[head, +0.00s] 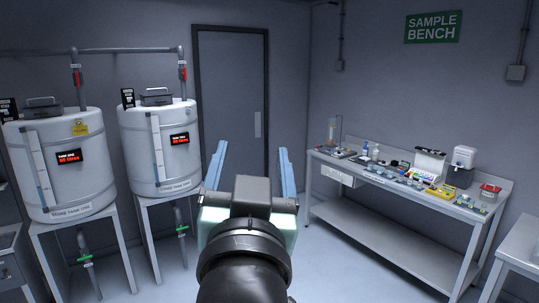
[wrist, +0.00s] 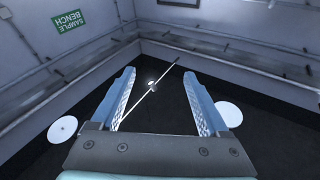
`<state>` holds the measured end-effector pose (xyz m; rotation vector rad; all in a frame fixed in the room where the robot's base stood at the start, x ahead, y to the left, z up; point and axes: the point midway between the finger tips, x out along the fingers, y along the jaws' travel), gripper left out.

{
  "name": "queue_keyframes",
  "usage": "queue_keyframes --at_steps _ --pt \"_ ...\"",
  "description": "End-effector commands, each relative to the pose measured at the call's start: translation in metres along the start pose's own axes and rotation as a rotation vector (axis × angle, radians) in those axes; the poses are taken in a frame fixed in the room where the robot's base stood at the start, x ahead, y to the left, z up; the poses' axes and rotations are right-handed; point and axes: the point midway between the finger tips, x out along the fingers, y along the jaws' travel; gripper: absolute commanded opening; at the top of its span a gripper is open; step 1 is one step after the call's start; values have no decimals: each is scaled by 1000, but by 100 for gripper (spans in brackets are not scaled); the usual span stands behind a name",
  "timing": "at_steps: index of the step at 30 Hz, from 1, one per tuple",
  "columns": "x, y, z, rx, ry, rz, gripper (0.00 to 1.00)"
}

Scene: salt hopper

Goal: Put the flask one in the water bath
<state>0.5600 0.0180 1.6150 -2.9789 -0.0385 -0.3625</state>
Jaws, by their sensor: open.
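My gripper (head: 252,150) is open and empty, raised in front of my body with its two blue fingers spread. In the wrist view my gripper (wrist: 159,74) also shows nothing between its fingers but the room beyond. The sample bench (head: 400,238) stands to the right, apart from my gripper, with many small items on top. I cannot pick out flask one or the water bath for sure among them. A tall clear vessel (head: 334,130) with something orange low in it stands at the bench's left end. A small red-topped box (head: 490,192) stands at its right end.
Two white tanks (head: 60,185) on metal stands are at the left, with pipes above and below. A closed grey door (head: 232,95) is in the back wall. Another pale table (head: 520,250) cuts in at the lower right. Floor between tanks and bench looks clear.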

Motion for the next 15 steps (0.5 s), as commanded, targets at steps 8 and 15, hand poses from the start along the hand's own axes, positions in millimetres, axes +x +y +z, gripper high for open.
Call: queue_keyframes --at_steps 8,15 --pt "-74 -3 -149 -139 515 -19 78" --pt "-85 -4 -163 -156 572 -19 78"
